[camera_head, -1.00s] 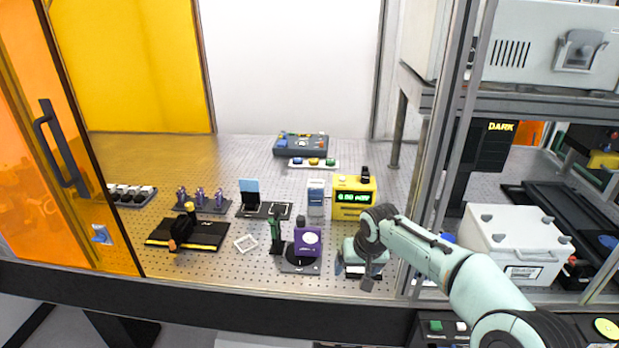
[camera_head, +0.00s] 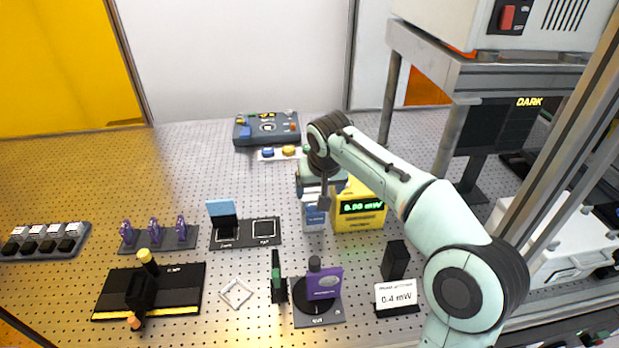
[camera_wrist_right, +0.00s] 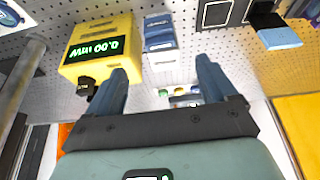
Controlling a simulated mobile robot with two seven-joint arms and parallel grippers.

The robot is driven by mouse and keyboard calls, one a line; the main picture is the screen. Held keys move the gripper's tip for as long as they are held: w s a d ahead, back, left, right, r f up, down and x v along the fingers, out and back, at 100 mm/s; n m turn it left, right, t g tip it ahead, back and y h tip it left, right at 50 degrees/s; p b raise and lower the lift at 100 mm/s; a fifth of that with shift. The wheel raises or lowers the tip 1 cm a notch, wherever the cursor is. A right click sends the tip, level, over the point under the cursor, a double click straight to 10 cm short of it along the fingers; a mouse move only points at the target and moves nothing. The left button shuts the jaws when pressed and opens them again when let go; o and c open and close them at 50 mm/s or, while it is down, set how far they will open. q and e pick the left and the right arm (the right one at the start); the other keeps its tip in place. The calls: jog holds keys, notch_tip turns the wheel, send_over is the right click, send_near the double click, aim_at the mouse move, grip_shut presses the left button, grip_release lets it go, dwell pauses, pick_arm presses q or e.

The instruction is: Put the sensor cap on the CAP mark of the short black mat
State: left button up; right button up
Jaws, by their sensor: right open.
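The short black mat (camera_head: 243,233) lies left of the yellow power meter (camera_head: 362,222). It has two outlined places; their lettering is too small to read. A black holder with a blue top (camera_head: 222,211) stands on its left part, and the right outline is bare. A small black piece (camera_wrist_right: 88,86) at the meter's edge may be the sensor cap; I cannot be sure. In the head view my arm hides that spot. My right gripper (camera_wrist_right: 165,75) is open and empty, above the bench near the meter and a blue-and-white box (camera_wrist_right: 160,42). My left gripper is out of view.
A purple module (camera_head: 323,283), a green-and-black post (camera_head: 277,277) and a 0.4 mW card (camera_head: 396,295) stand in front. A grey control box (camera_head: 267,128) is behind. A shelf post (camera_head: 450,140) rises at the right. Bench left of the control box is clear.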

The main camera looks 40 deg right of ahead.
aim_at(315, 203)
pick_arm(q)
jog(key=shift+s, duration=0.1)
pick_arm(e)
jog(key=x, duration=1.2)
jog(key=shift+d+f, duration=0.1)
jog(key=shift+f, duration=0.25)
jog(key=c, duration=1)
jog(key=shift+w+r+p, duration=0.1)
jog(key=shift+r+p, duration=0.4)
jog(key=shift+r, duration=0.7)
jog(key=shift+c, duration=0.2)
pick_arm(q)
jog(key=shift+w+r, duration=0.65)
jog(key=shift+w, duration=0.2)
pick_arm(e)
jog(key=shift+r, duration=1.95)
